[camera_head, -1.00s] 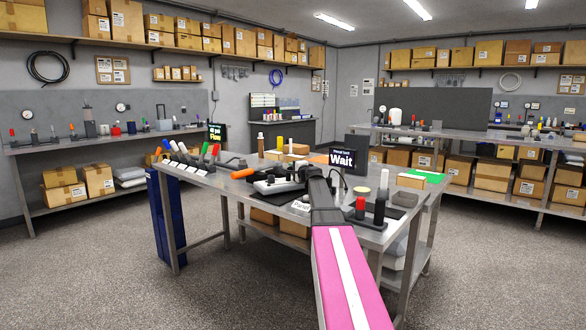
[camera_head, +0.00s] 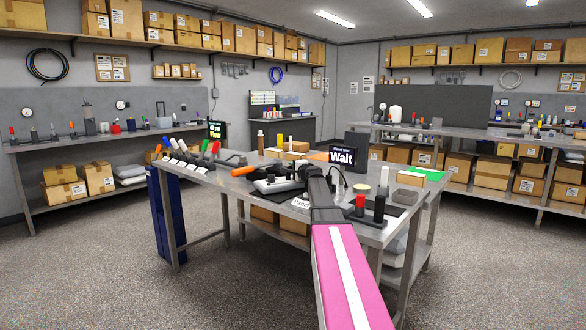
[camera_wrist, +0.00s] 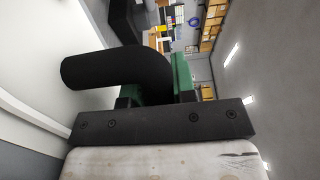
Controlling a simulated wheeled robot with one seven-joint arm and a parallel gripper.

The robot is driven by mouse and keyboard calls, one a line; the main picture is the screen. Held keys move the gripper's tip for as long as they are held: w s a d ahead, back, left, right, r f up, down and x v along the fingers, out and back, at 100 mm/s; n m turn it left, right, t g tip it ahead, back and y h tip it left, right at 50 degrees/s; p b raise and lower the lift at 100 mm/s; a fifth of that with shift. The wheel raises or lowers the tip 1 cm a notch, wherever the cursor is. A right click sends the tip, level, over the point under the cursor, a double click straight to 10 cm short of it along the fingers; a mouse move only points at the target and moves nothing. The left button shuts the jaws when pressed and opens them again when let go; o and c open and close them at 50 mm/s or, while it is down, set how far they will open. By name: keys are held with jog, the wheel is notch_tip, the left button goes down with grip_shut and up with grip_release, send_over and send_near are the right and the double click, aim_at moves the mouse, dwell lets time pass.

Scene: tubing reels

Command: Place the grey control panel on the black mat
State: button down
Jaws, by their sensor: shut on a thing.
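In the head view a pale grey panel-like box (camera_head: 277,186) with black parts on top lies left of my forearm; I take it for the grey control panel. A flat black mat (camera_head: 347,217) lies at the table's right front, under a red-topped cylinder and a black one. My gripper (camera_wrist: 165,88) is close in the wrist view, behind a dark screwed bar, and is shut. A thick black bent piece and green parts show there. In the head view my forearm hides most of the gripper, so its contact with the panel is not clear.
The "Wait" screen (camera_head: 342,156) stands behind my arm. An orange handle (camera_head: 239,171) lies nearby.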

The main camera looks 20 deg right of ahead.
jog(key=shift+f, duration=0.1)
jog(key=c, duration=0.8)
grip_release()
jog(key=shift+c, duration=0.2)
jog(key=shift+s, duration=0.15)
